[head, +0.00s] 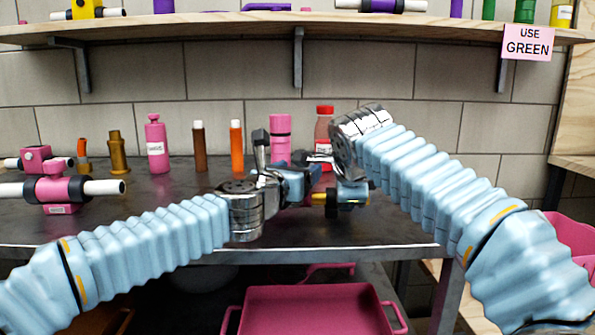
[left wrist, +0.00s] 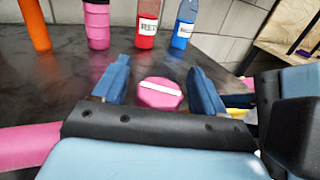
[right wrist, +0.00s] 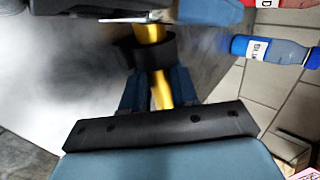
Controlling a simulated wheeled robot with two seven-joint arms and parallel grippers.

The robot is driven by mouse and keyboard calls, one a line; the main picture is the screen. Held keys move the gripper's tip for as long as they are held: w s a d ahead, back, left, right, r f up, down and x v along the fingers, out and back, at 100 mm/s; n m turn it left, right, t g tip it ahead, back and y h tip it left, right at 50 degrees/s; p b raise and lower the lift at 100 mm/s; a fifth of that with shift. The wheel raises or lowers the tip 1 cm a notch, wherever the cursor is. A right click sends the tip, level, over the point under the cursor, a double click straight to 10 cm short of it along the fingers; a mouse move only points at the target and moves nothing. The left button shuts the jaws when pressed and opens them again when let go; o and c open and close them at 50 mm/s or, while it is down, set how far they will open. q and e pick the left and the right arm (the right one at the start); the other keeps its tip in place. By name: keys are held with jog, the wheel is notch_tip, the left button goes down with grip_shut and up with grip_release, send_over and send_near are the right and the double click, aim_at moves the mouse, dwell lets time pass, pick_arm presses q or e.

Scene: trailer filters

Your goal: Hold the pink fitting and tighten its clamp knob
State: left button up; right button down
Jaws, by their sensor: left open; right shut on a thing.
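A pink round knob with a white bar across its face (left wrist: 160,93) is between the spread fingers of my left gripper (left wrist: 158,92) in the left wrist view. Gaps show on both sides of it. In the head view, my left gripper (head: 292,185) points right toward my right gripper (head: 352,193). The right gripper is shut on a yellow bar (right wrist: 161,90), which passes through a black collar in the right wrist view. The bar also shows beside the right gripper in the head view (head: 319,197). How the bar joins the pink knob is hidden by the grippers.
Pink fittings on white pipes (head: 60,190) stand at the table's left. Several bottles and cylinders line the back, including a pink bottle (head: 156,147) and a red bottle (head: 324,125). A shelf (head: 230,24) hangs above. A pink crate (head: 313,308) is below the table (head: 400,247).

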pick_arm(q)
jog(key=shift+w, duration=0.2)
jog(key=shift+d, duration=0.1)
jog(key=c, duration=1)
jog(key=shift+m+g+h, duration=0.5)
jog(key=shift+m+h, duration=0.2)
jog(key=shift+h, duration=0.1)
jog(key=shift+s+d+m+g+h, duration=0.1)
jog(key=shift+m+g+h, duration=0.35)
jog(key=shift+h, duration=0.15)
jog(key=shift+s+d+m+g+h, duration=0.1)
jog(key=shift+m+g+h, duration=0.3)
jog(key=shift+h, duration=0.2)
